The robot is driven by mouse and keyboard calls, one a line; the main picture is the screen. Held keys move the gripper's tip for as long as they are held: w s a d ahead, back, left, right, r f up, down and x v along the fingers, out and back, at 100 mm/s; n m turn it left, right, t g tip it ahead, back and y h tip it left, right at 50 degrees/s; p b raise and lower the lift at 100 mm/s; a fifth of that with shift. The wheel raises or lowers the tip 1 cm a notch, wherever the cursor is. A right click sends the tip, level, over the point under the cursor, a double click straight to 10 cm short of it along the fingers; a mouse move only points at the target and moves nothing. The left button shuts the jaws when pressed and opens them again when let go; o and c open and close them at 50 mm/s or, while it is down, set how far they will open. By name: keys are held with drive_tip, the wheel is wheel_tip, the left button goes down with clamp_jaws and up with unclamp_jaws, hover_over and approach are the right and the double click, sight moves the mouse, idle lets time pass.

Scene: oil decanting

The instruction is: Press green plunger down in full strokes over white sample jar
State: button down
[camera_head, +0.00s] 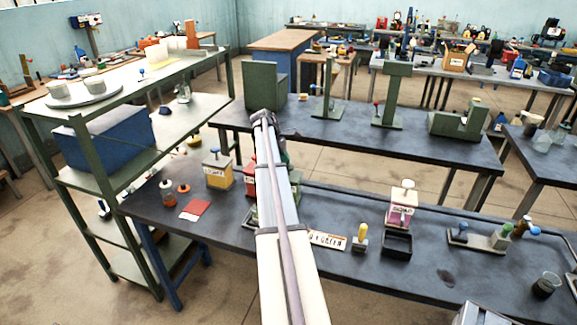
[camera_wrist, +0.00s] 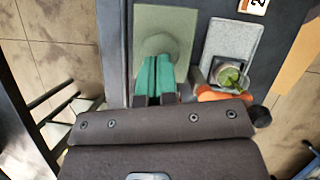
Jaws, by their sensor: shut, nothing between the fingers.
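In the wrist view my gripper (camera_wrist: 155,72) shows as two teal fingers pressed together with nothing between them. They lie over the near part of a pale green block (camera_wrist: 176,18) with a rounded form (camera_wrist: 162,44) on top. Whether the fingers touch it, I cannot tell. To the right, a small round item with a bright green top (camera_wrist: 229,76) stands at a light grey plate (camera_wrist: 232,40). In the head view my arm hides most of the gripper and the bench behind it. I cannot make out the green plunger or white sample jar for certain.
On the bench (camera_head: 440,255) are a yellow box with a blue knob (camera_head: 218,172), a pink box with a white knob (camera_head: 401,207), a black tray (camera_head: 397,245), and a yellow-topped piece (camera_head: 361,237). A label card (camera_head: 328,240) lies right of my arm. Green shelving (camera_head: 75,200) stands left.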

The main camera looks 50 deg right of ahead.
wheel_tip(320, 180, down, 2)
drive_tip(key=shift+f+b, duration=0.1)
drive_tip(key=shift+b, duration=0.4)
drive_tip(key=shift+r+p, duration=0.4)
drive_tip(key=shift+r, duration=0.1)
drive_tip(key=shift+w+a+r+p, duration=0.3)
drive_tip(key=shift+w+a, duration=0.05)
drive_tip(key=shift+w, duration=0.2)
drive_tip(key=shift+w+a+r+p, duration=0.25)
drive_tip(key=shift+w+a, duration=0.05)
drive_tip(key=shift+w, duration=0.2)
drive_tip(key=shift+w+a+f, duration=0.1)
drive_tip(key=shift+w+a, duration=0.05)
drive_tip(key=shift+w, duration=0.05)
drive_tip(key=p+v, duration=0.9)
drive_tip(key=v, duration=0.2)
drive_tip(key=shift+p, duration=0.35)
